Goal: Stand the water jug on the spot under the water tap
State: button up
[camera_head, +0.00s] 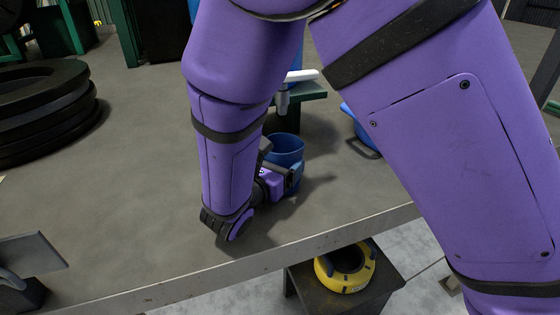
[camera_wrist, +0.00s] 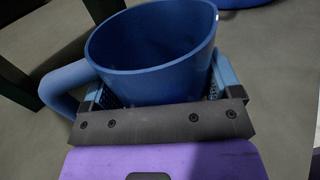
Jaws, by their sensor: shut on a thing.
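The blue water jug (camera_head: 286,147) stands upright on or just above the grey tabletop; I cannot tell which. My gripper (camera_head: 291,176) is low at its near side and shut on it. In the wrist view the jug (camera_wrist: 150,75) sits between both fingers, its open mouth up and its handle (camera_wrist: 70,80) to the left. The water tap (camera_head: 283,98), pale grey with a white lever, is behind the jug in the head view, partly hidden by my arm. The marked spot under the tap is not visible.
Another blue container (camera_head: 362,128) with a dark handle is right of the jug, partly behind my arm. Stacked black rings (camera_head: 45,105) lie at the left. The table's left middle is clear.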

jog(key=shift+f, duration=0.2)
jog(key=o, duration=0.8)
jog(key=shift+s, duration=0.1)
jog(key=shift+v, duration=3.9)
jog(key=shift+a, duration=0.1)
jog(key=v, duration=1)
jog(key=shift+s+a, duration=0.25)
jog(key=shift+s, duration=0.05)
